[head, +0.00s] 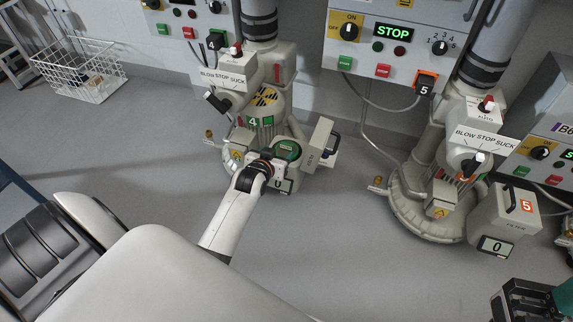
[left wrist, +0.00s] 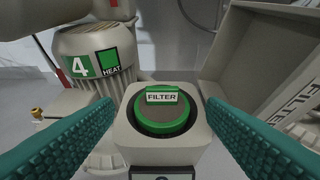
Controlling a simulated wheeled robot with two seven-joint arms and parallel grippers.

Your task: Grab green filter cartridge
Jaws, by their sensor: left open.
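The green filter cartridge (left wrist: 162,112) sits in its light housing (left wrist: 185,151) on blower 4, with a raised green tab labelled FILTER on top. In the head view the cartridge (head: 288,150) shows just right of my left gripper (head: 268,155). In the left wrist view my left gripper (left wrist: 160,130) is open, with one teal ridged finger on each side of the cartridge and no visible contact. The housing's cover (head: 318,142) stands open on the right.
Blower 4 (head: 262,122) stands behind the cartridge, marked with a green HEAT label. Blower 5 (head: 432,190), with a closed filter box (head: 502,217), stands to the right. A white wire basket (head: 78,70) is at the far left. The floor between the blowers is clear.

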